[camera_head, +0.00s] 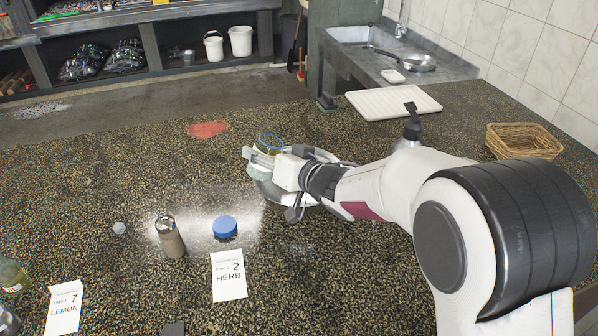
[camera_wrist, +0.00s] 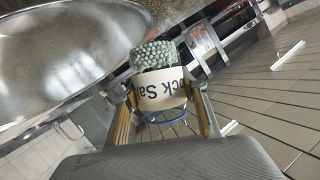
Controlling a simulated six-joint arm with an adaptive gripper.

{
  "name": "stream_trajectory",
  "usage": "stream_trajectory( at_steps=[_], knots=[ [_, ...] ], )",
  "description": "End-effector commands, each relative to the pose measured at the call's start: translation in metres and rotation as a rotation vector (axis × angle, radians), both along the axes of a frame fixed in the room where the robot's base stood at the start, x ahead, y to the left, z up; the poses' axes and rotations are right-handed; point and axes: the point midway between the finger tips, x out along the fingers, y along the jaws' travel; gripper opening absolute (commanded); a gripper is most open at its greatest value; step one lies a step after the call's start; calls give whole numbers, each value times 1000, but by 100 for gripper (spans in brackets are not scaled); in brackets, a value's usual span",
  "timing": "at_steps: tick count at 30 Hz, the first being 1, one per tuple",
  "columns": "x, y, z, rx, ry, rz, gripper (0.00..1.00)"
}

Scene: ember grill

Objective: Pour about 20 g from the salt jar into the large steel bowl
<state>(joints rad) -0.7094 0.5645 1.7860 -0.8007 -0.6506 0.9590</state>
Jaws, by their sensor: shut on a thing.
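The salt jar (camera_head: 261,172) is in my gripper (camera_head: 262,160) in the head view, with an open blue-ringed mouth at its top. In the wrist view the jar (camera_wrist: 162,90) sits between both fingers, its "Rock Sa…" label upside down in the picture. Pale grey-green grains show at the end away from the blue ring. My gripper is shut on the jar. The large steel bowl (camera_head: 268,190) is mostly hidden behind my gripper and wrist; its shiny wall fills the upper left of the wrist view (camera_wrist: 60,60). I see no grains falling.
A lemon card (camera_head: 65,307) is at left. A wicker basket (camera_head: 523,141) and white board (camera_head: 394,101) are at right. The counter's left middle is mostly clear.

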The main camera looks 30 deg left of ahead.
Motion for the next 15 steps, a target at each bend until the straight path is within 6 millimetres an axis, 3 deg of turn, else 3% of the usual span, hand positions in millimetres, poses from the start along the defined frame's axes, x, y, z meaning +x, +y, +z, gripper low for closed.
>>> stream_trajectory(
  at_steps=[6, 15],
  knots=[
    [5, -5, 6, 77, 75, 0, 15],
    [12, -13, -2, 182, 181, 0, 15]
  ],
)
